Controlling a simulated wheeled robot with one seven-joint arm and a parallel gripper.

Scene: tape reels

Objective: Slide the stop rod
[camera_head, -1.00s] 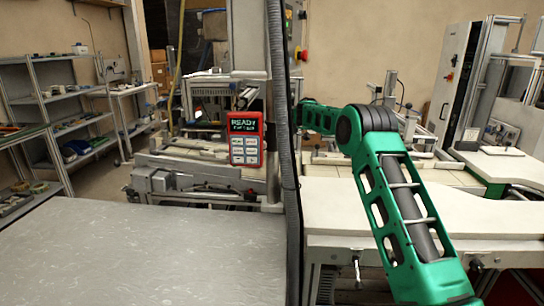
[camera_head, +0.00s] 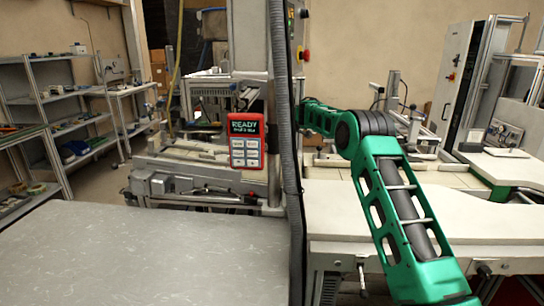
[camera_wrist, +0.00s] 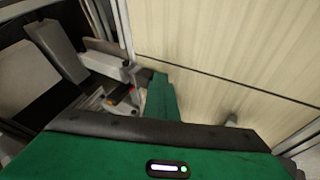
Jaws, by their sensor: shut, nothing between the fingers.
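In the wrist view, my gripper (camera_wrist: 155,88) shows as a narrow green piece with a dark tip beyond my green wrist housing. It is shut with nothing held. It points toward a pale panelled surface and the edge of a grey metal frame. A small grey peg-like part (camera_wrist: 231,120) stands out near the pale surface; I cannot tell whether it is the stop rod. No stop rod can be made out for certain in either view. In the head view, my green arm reaches behind the column, and the gripper is hidden there.
A red control box (camera_head: 246,139) reading READY hangs on the machine by the column. A grey table (camera_head: 130,255) is at front left and a white worktop (camera_head: 420,210) at right. Shelves (camera_head: 65,110) stand at left. Small red and grey parts (camera_wrist: 125,97) lie beside the gripper.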

